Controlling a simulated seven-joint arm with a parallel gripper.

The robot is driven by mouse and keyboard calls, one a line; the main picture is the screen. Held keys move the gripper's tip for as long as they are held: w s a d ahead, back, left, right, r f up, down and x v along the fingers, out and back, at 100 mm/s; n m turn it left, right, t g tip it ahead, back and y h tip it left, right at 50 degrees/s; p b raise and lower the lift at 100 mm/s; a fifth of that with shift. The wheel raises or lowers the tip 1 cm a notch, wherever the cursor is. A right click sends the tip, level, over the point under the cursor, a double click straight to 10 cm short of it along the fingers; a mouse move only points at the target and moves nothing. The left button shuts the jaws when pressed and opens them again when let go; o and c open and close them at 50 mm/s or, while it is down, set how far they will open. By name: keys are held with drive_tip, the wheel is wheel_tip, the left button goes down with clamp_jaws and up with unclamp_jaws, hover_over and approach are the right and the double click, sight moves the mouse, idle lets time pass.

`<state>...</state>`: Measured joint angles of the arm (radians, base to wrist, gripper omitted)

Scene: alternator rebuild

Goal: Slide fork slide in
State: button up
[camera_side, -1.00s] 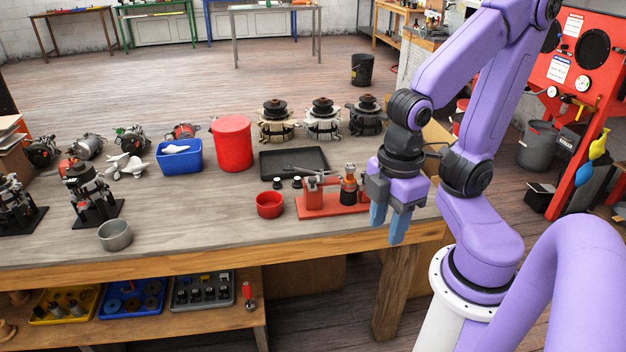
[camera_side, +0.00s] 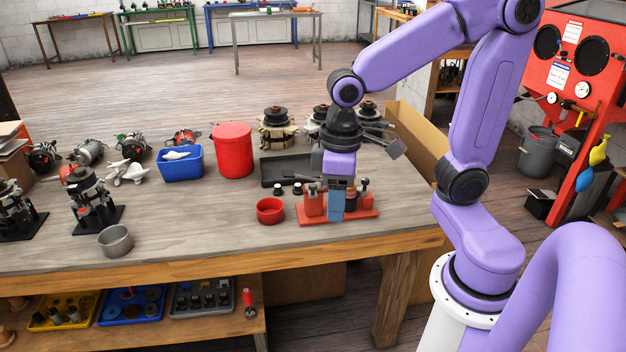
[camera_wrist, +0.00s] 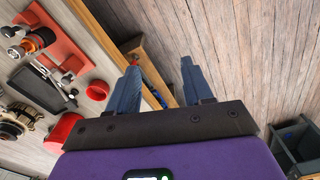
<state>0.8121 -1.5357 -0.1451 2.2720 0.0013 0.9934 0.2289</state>
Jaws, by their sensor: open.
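The red fixture (camera_side: 362,214) stands near the bench's front edge. It also shows at upper left in the wrist view (camera_wrist: 62,42), with a banded cylindrical part (camera_wrist: 30,42) on it. A grey fork-like piece (camera_side: 298,176) shows at the top of the fixture's left side; I cannot tell how it is seated. My gripper (camera_side: 337,214) points down and hides the middle of the fixture in the side view. Its blue fingers (camera_wrist: 160,68) are apart and empty in the wrist view. The fixture lies to the left of the fingers there.
A small red bowl (camera_side: 270,211) stands left of the fixture. A black tray (camera_side: 268,170) lies behind it, with alternator bodies (camera_side: 274,128) farther back. A red canister (camera_side: 232,150) and blue bin (camera_side: 180,164) stand to the left.

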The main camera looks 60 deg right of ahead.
drive_tip(key=w+d+r+m, duration=0.1)
drive_tip(key=w+d+m, duration=0.25)
drive_tip(key=w, duration=0.25)
drive_tip(key=w+d+r+m, duration=0.1)
drive_tip(key=w+d+m, duration=0.2)
drive_tip(key=w+m, duration=0.25)
drive_tip(key=m, duration=0.8)
approach(313, 184)
wheel_tip(313, 184, down, 8)
drive_tip(key=shift+a+f, duration=0.1)
drive_tip(key=shift+a, duration=0.05)
drive_tip(key=shift+w, duration=0.1)
